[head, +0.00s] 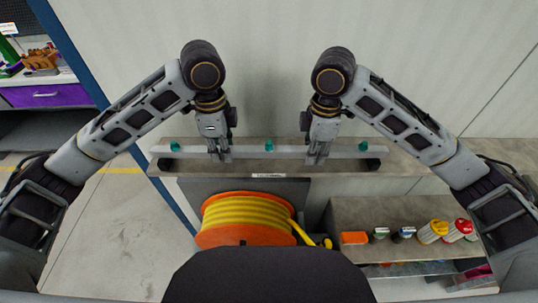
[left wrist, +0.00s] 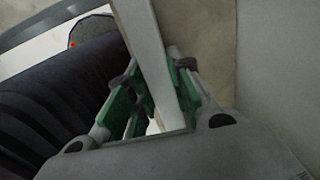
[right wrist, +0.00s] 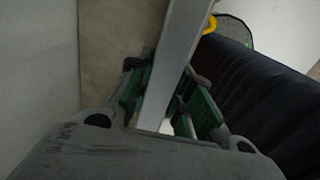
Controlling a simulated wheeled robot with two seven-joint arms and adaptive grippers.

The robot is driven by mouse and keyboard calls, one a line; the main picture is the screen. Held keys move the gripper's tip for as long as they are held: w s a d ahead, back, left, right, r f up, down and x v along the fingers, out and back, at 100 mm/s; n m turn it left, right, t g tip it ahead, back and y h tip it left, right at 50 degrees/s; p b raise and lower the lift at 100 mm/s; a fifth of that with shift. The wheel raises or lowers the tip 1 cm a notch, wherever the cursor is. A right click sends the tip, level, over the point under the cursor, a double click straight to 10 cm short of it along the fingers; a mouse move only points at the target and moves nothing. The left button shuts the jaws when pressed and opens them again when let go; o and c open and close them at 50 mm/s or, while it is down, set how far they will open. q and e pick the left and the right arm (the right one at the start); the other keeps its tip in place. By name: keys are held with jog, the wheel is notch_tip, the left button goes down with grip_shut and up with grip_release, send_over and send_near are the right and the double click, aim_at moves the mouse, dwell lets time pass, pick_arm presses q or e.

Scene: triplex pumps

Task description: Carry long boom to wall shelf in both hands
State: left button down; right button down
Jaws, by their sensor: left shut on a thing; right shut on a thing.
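The long boom (head: 245,153), a pale grey bar with teal nozzles along it, lies level across the head view, parallel to the wall. My left gripper (head: 220,158) is shut on it left of the middle nozzle. My right gripper (head: 317,158) is shut on it right of that nozzle. The bar also runs between the green-padded fingers in the left wrist view (left wrist: 150,55) and the right wrist view (right wrist: 172,65). The wall shelf (head: 408,166) is a grey-brown board behind and below the boom, with dark rests (head: 373,164) near the boom's ends. I cannot tell whether the boom touches them.
An orange reel of yellow hose (head: 246,215) stands below the shelf's front. A bench with a purple drawer (head: 48,95) and a blue post (head: 75,50) are at left.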

pick_arm(q)
jog(key=shift+f, duration=0.15)
pick_arm(e)
jog(key=shift+f, duration=0.15)
pick_arm(q)
jog(key=c, duration=1.3)
grip_release()
pick_arm(e)
jog(key=c, duration=1.3)
grip_release()
pick_arm(q)
jog(key=shift+r, duration=6)
pick_arm(e)
jog(key=shift+r, duration=0.2)
jog(key=shift+r, duration=5.8)
